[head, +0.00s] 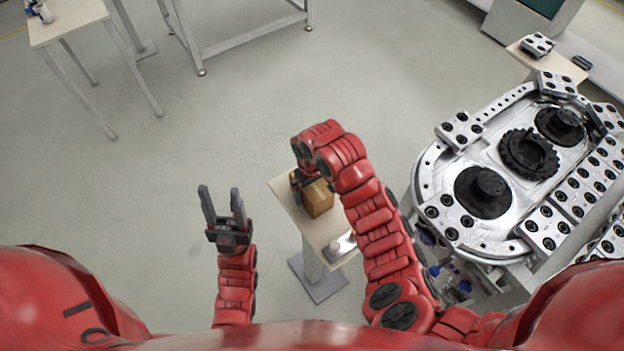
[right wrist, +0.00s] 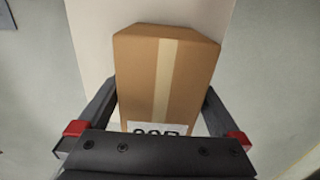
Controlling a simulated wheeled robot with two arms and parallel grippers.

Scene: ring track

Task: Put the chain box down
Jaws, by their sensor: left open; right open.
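The chain box is a brown cardboard box (head: 318,198) on a small pale table (head: 322,229), partly hidden by my right arm. In the right wrist view the box (right wrist: 165,75) shows a light tape strip and a white label with dark print. My right gripper (head: 300,187) is at the box, with its fingers open on either side of it in the right wrist view (right wrist: 160,110). Whether the fingers touch the box I cannot tell. My left gripper (head: 224,208) is open and empty, pointing up over bare floor left of the table.
A ring track (head: 432,170) with metal blocks and dark round parts stands on the right. A small white item (head: 342,244) lies at the small table's front end. Another pale table (head: 65,20) is at the top left. The floor between is clear.

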